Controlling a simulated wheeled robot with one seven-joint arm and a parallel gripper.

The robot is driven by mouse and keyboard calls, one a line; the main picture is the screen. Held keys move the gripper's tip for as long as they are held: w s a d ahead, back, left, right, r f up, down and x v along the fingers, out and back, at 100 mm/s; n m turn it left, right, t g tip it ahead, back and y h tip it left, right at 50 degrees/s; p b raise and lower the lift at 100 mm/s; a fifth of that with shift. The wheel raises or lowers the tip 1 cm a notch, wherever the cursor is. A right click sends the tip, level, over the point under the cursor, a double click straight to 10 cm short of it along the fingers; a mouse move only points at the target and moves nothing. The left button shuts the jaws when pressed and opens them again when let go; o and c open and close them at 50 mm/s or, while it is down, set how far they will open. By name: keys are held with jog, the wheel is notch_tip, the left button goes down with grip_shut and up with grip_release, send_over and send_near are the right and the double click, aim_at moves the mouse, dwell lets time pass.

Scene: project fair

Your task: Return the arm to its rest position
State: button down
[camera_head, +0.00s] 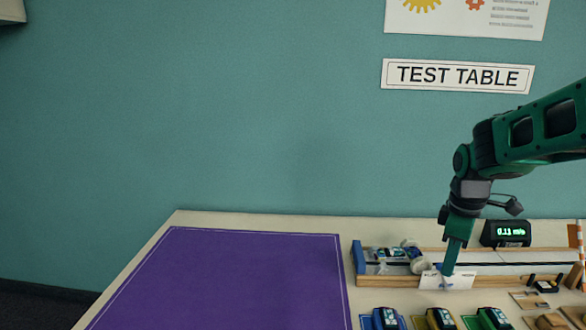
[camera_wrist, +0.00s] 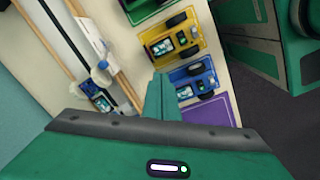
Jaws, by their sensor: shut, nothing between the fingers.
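My green arm comes in from the right in the head view, bent down over the table. Whether the fingertips touch the card or the track cannot be told.
A track (camera_head: 490,256) with a small car at its left end runs along the table behind my gripper. A display (camera_head: 506,233) reading 0.11 m/s stands behind it. Several coloured cars sit in front. A purple mat (camera_head: 230,280) lies clear at left.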

jog(key=s+d+m, duration=0.2)
jog(key=s+m, duration=0.6)
jog(key=s, duration=0.4)
jog(key=s+d+m, duration=0.2)
jog(key=s+m, duration=0.6)
jog(key=s, duration=0.5)
jog(key=shift+d+m+y, duration=0.3)
jog(key=shift+d, duration=0.05)
jog(key=shift+r, duration=0.1)
jog(key=shift+w+f+g, duration=0.25)
jog(key=shift+w+g, duration=0.05)
jog(key=shift+w, duration=0.25)
